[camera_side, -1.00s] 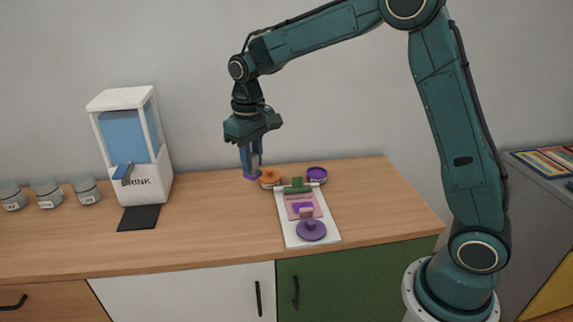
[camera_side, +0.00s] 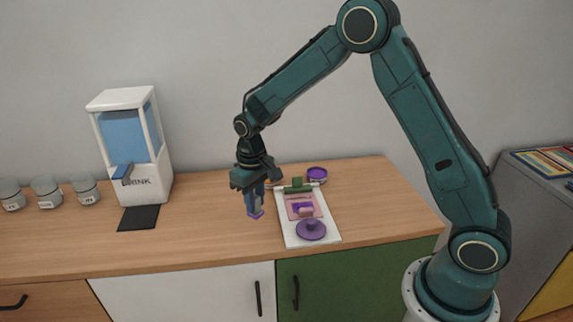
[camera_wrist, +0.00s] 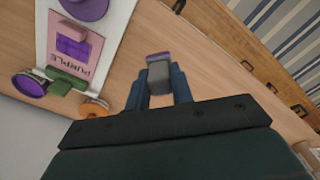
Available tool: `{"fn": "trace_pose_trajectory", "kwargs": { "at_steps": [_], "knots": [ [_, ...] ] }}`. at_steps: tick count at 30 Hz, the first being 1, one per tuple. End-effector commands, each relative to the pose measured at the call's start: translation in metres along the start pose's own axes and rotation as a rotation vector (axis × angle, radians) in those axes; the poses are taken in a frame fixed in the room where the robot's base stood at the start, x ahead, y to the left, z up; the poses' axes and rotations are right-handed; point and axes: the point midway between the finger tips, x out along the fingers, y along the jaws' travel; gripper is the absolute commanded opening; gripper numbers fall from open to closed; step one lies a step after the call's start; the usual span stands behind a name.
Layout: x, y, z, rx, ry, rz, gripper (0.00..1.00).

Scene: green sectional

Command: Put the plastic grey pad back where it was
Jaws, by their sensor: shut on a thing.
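My gripper (camera_side: 254,200) is shut on a grey block (camera_wrist: 158,75) with a purple end, which I take to be the grey pad. The wrist view shows the block between the blue fingers. In the side view the block hangs purple end down, above the counter just left of the white board (camera_side: 290,237). I cannot tell whether it touches the counter. The fingers hide part of it.
The white board carries a pink card marked PURPLE (camera_wrist: 75,48), purple pieces and a green holder (camera_side: 297,187). A purple-topped tin (camera_side: 317,174) and an orange-topped tin (camera_wrist: 97,105) stand behind. A drink dispenser (camera_side: 130,145), black mat (camera_side: 139,217) and several jars stand left. Counter between is clear.

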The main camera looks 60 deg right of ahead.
Motion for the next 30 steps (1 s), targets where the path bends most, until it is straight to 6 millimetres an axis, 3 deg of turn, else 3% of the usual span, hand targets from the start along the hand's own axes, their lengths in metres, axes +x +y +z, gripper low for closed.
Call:
{"fn": "trace_pose_trajectory", "kwargs": {
  "at_steps": [6, 17, 30],
  "knots": [
    [0.030, 0.000, 0.000, 0.000, -0.002, 0.000, 0.00],
    [0.040, 0.000, 0.000, 0.000, -0.001, 0.000, 0.00],
    [0.079, 0.000, 0.000, 0.000, -0.001, 0.000, 0.00]
  ]
}}
